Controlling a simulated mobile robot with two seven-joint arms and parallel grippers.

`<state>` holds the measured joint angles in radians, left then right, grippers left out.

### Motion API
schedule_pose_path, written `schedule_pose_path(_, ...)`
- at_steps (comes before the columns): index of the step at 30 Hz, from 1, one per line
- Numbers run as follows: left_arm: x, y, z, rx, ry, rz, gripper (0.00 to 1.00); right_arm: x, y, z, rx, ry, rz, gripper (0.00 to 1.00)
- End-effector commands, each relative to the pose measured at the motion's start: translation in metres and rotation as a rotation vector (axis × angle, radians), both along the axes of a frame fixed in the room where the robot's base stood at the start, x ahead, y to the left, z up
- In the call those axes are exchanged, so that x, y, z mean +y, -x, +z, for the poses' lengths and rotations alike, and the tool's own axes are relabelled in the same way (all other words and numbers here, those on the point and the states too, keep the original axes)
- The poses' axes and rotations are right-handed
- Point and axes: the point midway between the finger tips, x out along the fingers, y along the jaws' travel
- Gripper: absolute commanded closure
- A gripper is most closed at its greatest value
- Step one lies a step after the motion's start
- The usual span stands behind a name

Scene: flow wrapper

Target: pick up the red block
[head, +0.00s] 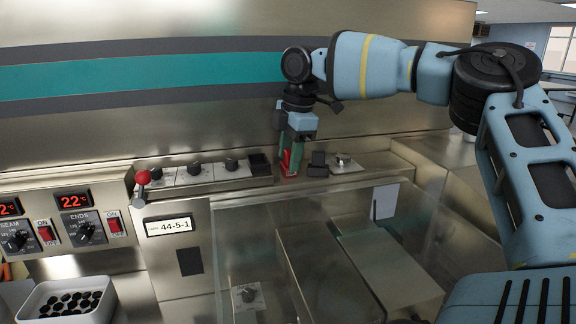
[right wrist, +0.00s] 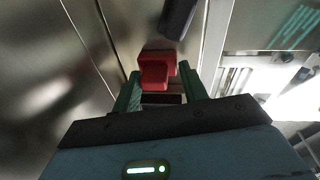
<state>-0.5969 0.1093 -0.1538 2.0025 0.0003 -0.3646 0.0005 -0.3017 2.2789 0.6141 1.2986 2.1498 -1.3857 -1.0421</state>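The red block (head: 286,161) stands on the machine's ledge, below my right gripper (head: 291,160) in the head view. The gripper points down, with its green fingers around the block and hiding part of it. In the right wrist view the red block (right wrist: 157,70) lies between the two fingertips of the right gripper (right wrist: 159,78), one on each side. The fingertips are very close to its sides; whether they press on it cannot be told. The block seems to rest on the ledge. My left gripper is not in view.
A black block (head: 318,165) and a silver knob (head: 342,160) stand just right of the red block. A row of dials (head: 193,168) and a red-balled lever (head: 142,178) are to the left. A clear cover (head: 300,240) lies in front. A white bin (head: 66,300) is at lower left.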

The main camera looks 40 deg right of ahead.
Motion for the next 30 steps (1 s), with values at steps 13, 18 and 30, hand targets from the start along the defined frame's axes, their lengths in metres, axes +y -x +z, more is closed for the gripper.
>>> schedule_pose_path(13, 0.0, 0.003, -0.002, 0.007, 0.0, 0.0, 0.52, 0.0, 0.0, -0.001, 0.002, 0.0, 0.0, 0.86)
schedule_pose_path(18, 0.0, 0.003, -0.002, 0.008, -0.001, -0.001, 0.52, 0.0, 0.0, 0.005, 0.0, 0.001, 0.0, 0.86)
schedule_pose_path(30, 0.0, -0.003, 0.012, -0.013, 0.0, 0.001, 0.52, 0.005, 0.009, 0.039, 0.0, 0.0, 0.003, 1.0)
